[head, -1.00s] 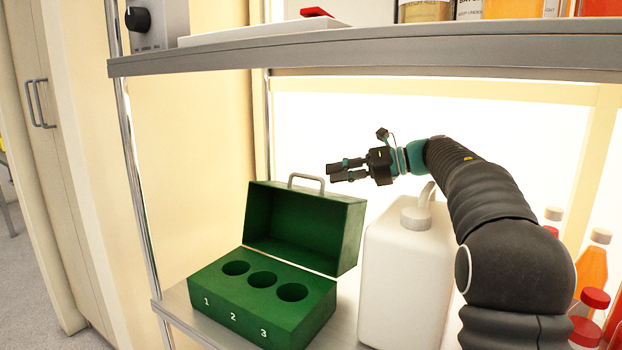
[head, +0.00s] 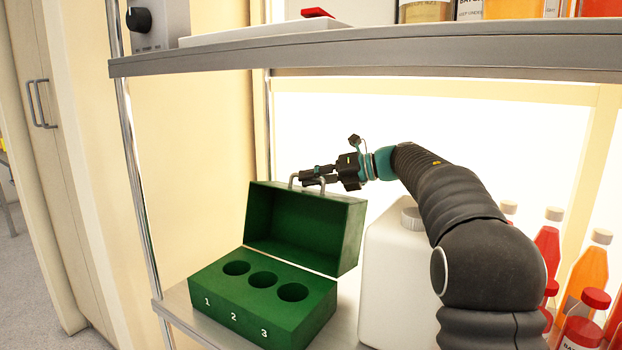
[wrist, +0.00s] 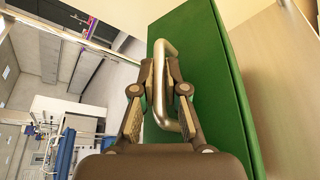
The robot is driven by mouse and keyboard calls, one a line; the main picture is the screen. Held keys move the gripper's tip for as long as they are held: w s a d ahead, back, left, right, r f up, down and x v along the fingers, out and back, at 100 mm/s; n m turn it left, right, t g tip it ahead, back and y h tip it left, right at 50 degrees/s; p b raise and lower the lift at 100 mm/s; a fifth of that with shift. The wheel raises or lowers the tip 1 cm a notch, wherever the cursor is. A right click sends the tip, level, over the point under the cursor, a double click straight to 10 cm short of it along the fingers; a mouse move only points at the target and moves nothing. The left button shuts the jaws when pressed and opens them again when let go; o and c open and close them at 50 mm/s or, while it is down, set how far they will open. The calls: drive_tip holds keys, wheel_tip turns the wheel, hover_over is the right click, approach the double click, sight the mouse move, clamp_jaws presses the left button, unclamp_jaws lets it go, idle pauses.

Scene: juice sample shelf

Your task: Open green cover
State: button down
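A green box (head: 262,300) stands on the lower shelf, with three round holes in its top, numbered 1, 2 and 3. Its green cover (head: 305,225) is raised and stands upright behind the holes, hollow side facing the head camera. A metal loop handle (head: 293,180) sits on the cover's top edge. My gripper (head: 304,177) is at this handle. In the wrist view the fingers (wrist: 160,72) lie close on either side of the handle's bar (wrist: 186,122), beside the cover's green face (wrist: 215,100). Whether they press on the bar is not clear.
A white jug (head: 390,285) stands right of the box, partly behind my arm. Bottles with red and orange juice (head: 587,272) stand at the far right. The upper shelf (head: 370,52) runs above my arm. A shelf post (head: 135,190) is at left.

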sight(302, 191)
drive_tip(key=shift+n+t+h, duration=0.3)
drive_tip(key=shift+n+h, duration=0.2)
drive_tip(key=shift+n, duration=0.4)
drive_tip(key=shift+s+a+r+b, duration=0.45)
drive_tip(key=shift+s+a+b, duration=0.1)
drive_tip(key=shift+s, duration=0.25)
drive_tip(key=shift+s+a+r+b, duration=0.4)
drive_tip(key=shift+s+a+b, duration=0.15)
drive_tip(key=shift+s, duration=0.25)
drive_tip(key=c, duration=1.5)
unclamp_jaws()
drive_tip(key=v, duration=1.2)
drive_tip(key=shift+f, duration=0.1)
